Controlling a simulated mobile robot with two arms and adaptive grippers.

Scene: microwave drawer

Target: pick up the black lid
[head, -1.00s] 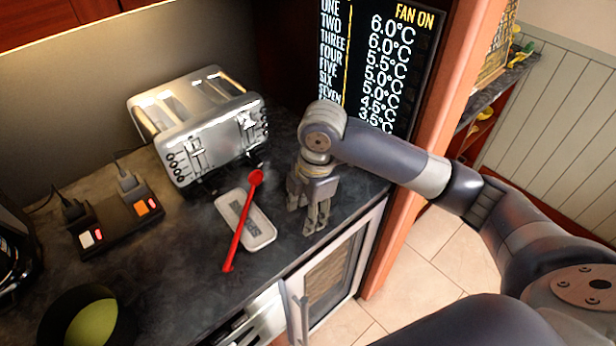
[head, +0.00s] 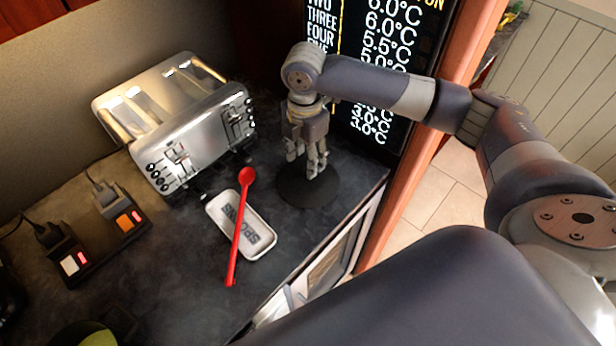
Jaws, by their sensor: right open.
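The black lid (head: 303,196) shows as a dark round disc on the dark counter, right of the spoon rest, near the counter's right edge. My right gripper (head: 307,166) points down at it. Its fingers are open and in front of the lid's far part. My left gripper is not in view.
A chrome toaster (head: 185,125) stands at left. A red spoon (head: 239,225) lies across a white spoon rest (head: 258,236). A switch box (head: 100,240) with plugs is at far left. A display board (head: 375,100) stands behind the gripper.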

